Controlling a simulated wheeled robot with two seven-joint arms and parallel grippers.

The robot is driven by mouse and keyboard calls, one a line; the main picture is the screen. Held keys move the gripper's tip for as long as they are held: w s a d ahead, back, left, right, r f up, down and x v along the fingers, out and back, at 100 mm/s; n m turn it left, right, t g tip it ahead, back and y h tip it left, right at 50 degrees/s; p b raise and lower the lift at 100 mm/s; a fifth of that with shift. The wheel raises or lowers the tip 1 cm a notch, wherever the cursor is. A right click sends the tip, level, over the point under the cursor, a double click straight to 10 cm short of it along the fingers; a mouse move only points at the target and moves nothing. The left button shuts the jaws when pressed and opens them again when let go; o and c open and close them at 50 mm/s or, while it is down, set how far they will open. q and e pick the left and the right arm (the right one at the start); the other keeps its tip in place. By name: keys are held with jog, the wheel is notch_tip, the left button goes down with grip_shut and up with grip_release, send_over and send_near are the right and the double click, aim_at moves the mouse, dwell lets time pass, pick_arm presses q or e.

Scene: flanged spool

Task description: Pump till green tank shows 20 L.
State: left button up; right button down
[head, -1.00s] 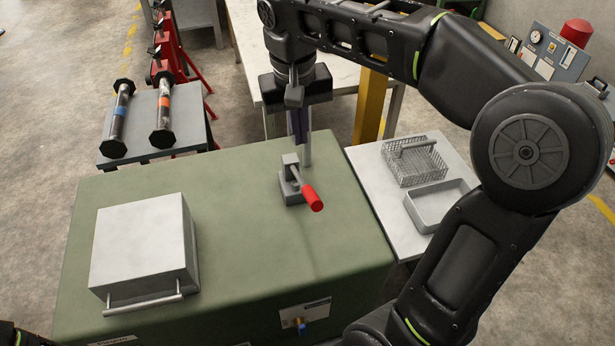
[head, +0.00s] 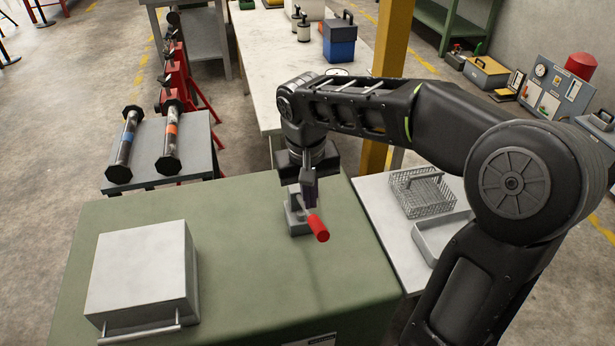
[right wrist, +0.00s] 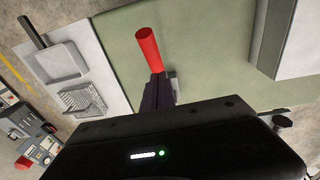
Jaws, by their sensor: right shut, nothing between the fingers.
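The green tank (head: 245,265) fills the lower middle of the head view. On its top stands a small grey hand pump (head: 296,220) with a lever ending in a red handle (head: 318,228). The red handle also shows in the right wrist view (right wrist: 148,48). My right gripper (head: 309,197) is shut and empty, pointing down at the pump just behind the red handle. In the right wrist view its dark fingers (right wrist: 157,92) overlap the handle's inner end; I cannot tell whether they touch. They partly hide the lever and pump. No litre reading is legible. My left gripper is not in view.
A pale box with a bar handle (head: 145,270) sits on the tank's left. A side table at right holds a wire basket (head: 425,195) and a grey tray (head: 440,238). Two flanged spools (head: 170,140) lie on a stand at back left. A yellow post (head: 385,60) rises behind my right arm.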

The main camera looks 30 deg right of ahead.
aim_at(315, 221)
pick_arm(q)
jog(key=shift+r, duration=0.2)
pick_arm(e)
jog(key=shift+s+d+f, duration=0.1)
jog(key=shift+s+f, duration=0.3)
jog(key=shift+f, duration=0.25)
jog(key=shift+s+f, duration=0.4)
jog(key=shift+f, duration=0.25)
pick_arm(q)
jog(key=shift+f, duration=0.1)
pick_arm(e)
jog(key=shift+f, duration=0.1)
